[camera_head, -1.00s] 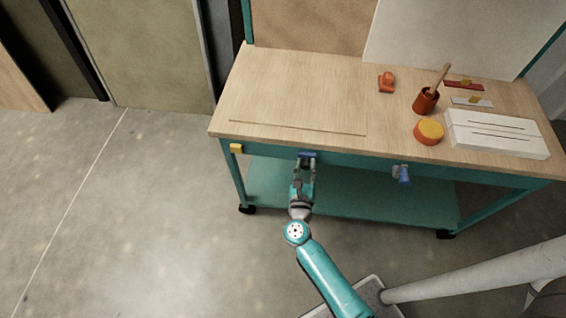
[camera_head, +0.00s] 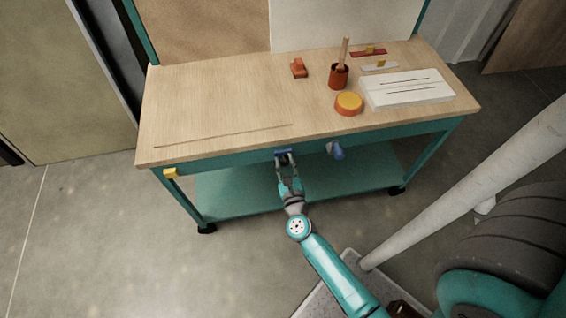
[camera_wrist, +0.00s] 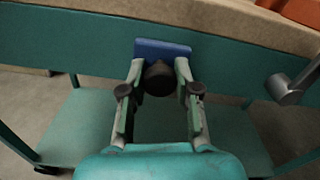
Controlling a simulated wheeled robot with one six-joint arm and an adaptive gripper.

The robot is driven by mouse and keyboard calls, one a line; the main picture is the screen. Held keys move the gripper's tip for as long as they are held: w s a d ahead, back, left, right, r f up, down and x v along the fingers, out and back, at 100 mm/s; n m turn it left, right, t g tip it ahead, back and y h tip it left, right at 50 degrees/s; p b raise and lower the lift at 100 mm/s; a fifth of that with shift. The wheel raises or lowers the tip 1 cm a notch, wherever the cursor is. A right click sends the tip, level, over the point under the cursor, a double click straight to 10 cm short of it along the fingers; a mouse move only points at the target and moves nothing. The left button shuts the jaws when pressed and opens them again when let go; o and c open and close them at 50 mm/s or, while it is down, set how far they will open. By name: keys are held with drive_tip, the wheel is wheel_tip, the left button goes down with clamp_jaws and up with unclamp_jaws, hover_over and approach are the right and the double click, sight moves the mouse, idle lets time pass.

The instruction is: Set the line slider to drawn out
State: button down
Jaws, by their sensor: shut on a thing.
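The line slider appears as a blue plate (camera_head: 283,152) on the teal front rail of the workbench. In the wrist view the blue plate (camera_wrist: 163,47) has a dark round knob (camera_wrist: 160,79) sticking out toward me. My gripper (camera_head: 286,161) reaches the slider from the front. In the wrist view the two fingers of my gripper (camera_wrist: 159,73) are closed around the knob, one on each side. The fingers hide parts of the plate's lower edge. A yellow block (camera_head: 170,173) sits on the rail's left end, well apart from the slider.
A blue and grey lever (camera_head: 336,150) hangs on the rail close to the right; it also shows in the wrist view (camera_wrist: 285,90). The wooden bench top (camera_head: 215,100) holds a cup (camera_head: 339,77), a round yellow-topped tin (camera_head: 348,103) and a white slotted box (camera_head: 408,88). A teal shelf (camera_head: 240,191) lies below.

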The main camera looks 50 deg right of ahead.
drive_tip(key=c, duration=0.8)
unclamp_jaws()
drive_tip(key=v, duration=1.2)
drive_tip(key=s+a+r+m+y, duration=0.5)
drive_tip(key=s+m, duration=0.5)
drive_tip(key=m, duration=0.5)
drive_tip(key=s+a+r+m+y, duration=0.5)
drive_tip(key=s+r+m, duration=0.5)
drive_tip(key=m, duration=0.6)
drive_tip(key=shift+a+r+y, duration=0.25)
drive_tip(key=shift+a+y, duration=0.05)
drive_tip(key=shift+a, duration=0.8)
